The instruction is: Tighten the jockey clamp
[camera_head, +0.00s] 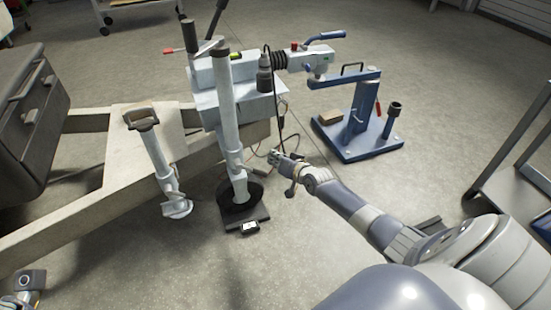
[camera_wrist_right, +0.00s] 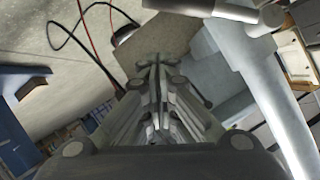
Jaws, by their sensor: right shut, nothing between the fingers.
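The jockey wheel's pale tube (camera_head: 228,100) stands upright at the trailer's front, with its dark wheel (camera_head: 240,196) on a flat plate. A red-tipped lever (camera_head: 172,50) sticks out left near the top of the tube; I cannot tell for sure whether it is the clamp's handle. My right gripper (camera_head: 280,160) is shut and empty, right of the tube and apart from it, below the coupling. In the right wrist view its fingers (camera_wrist_right: 158,88) are together, with a pale tube (camera_wrist_right: 275,95) to their right. At the lower left corner, a part that seems to be my left gripper (camera_head: 28,285) is cut off.
The coupling head (camera_head: 310,58) reaches right from the drawbar. A blue stand (camera_head: 362,138) stands on the floor behind my right arm. Loose cables (camera_wrist_right: 75,30) hang near the right gripper. Open floor lies in front.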

